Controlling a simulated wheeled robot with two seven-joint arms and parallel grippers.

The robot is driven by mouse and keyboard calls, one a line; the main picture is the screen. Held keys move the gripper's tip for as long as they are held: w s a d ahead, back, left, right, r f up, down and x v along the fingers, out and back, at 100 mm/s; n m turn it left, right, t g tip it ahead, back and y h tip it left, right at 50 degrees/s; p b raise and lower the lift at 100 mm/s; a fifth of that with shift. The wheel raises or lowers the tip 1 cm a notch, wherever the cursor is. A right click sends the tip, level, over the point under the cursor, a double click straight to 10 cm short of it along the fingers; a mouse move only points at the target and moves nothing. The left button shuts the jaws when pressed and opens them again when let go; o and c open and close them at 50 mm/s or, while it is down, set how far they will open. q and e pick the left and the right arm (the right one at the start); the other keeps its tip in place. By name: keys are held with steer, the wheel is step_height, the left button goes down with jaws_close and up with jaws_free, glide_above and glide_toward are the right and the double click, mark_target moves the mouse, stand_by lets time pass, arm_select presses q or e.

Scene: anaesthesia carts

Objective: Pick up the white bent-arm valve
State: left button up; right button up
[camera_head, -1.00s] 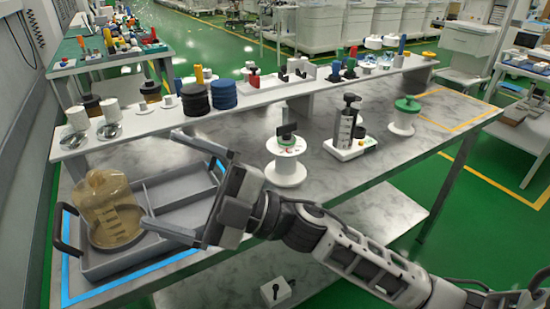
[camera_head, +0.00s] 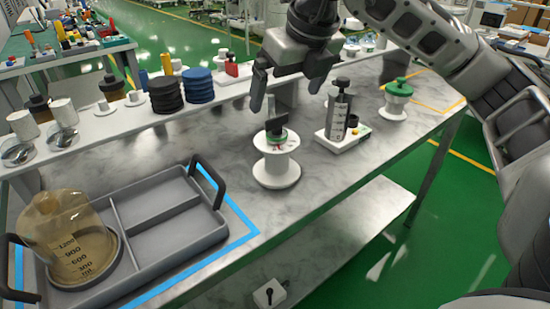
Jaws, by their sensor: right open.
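I cannot tell for sure which thing is the white bent-arm valve. Two white tilted cylinders on silvery discs, one of them here (camera_head: 64,113), stand at the left end of the raised shelf. A white spool-shaped stand (camera_head: 277,168) on the table bears a black-topped part with a green ring (camera_head: 276,127). My right gripper (camera_head: 285,100) is open and empty, fingers pointing down, just above this part and apart from it. My left gripper is not in view.
A grey divided tray (camera_head: 172,235) holds an amber bottle (camera_head: 65,240) at left; its other compartments are empty. Right of the spool stand are a grey cylinder on a white base (camera_head: 338,118) and a green-topped white spool (camera_head: 394,105). Black discs (camera_head: 166,95) and blue discs (camera_head: 198,85) stand on the shelf.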

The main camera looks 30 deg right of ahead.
mark_target(277, 132)
steer(key=x, duration=1.3)
steer(key=shift+s+d+f+p, duration=0.1)
steer(key=shift+d+p, duration=0.1)
steer(key=shift+p, duration=0.1)
steer(key=c, duration=1.6)
steer(key=shift+c, duration=0.2)
